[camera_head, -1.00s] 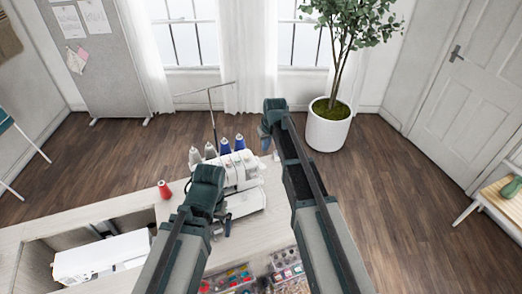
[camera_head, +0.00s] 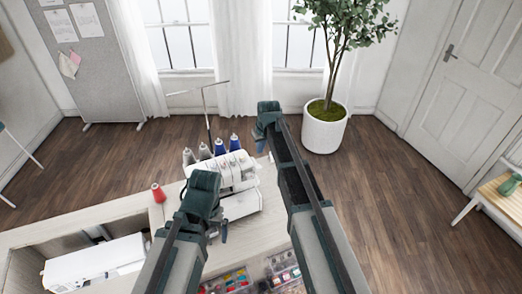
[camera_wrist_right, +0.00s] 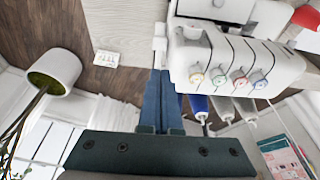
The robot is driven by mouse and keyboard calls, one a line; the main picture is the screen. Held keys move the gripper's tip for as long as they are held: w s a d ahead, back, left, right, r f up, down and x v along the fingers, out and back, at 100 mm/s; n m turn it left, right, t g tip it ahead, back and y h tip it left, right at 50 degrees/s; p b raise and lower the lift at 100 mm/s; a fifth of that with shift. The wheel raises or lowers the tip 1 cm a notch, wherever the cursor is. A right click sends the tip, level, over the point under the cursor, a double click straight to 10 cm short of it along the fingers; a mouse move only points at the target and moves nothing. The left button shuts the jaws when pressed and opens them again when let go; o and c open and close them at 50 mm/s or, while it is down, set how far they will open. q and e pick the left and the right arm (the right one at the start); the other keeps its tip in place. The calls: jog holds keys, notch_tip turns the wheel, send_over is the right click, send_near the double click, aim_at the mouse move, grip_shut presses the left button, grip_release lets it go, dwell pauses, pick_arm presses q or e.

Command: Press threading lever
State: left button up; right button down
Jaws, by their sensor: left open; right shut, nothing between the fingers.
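The white serger sewing machine (camera_head: 238,174) stands on the cabinet top, with several thread spools at its back. In the right wrist view its body (camera_wrist_right: 235,62) fills the upper right, with coloured dials along it. A small white upright part (camera_wrist_right: 160,42) sticks out beside the body, close to the fingertips; I cannot tell if this is the threading lever. My right gripper (camera_head: 261,146) is shut and empty at the machine's right end; its blue fingers (camera_wrist_right: 160,74) also show in the right wrist view. My left gripper (camera_head: 220,233) is open in front of the machine, partly hidden by its arm.
A red spool (camera_head: 158,193) stands on the cabinet top (camera_head: 120,211) to the left. A white machine (camera_head: 95,262) sits in the cabinet's recess. Clear boxes of coloured supplies (camera_head: 228,281) lie below. A potted plant (camera_head: 324,130) stands on the floor beyond.

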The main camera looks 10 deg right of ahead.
jog(key=b, duration=0.8)
send_near(258, 167)
jog(key=x, duration=0.5)
jog(key=shift+w+a+f, duration=0.1)
jog(key=shift+w+f, duration=0.05)
jog(key=shift+w, duration=0.25)
jog(key=shift+f+b, duration=0.55)
jog(key=shift+f, duration=0.1)
jog(key=shift+r, duration=0.1)
jog(key=shift+s, duration=0.1)
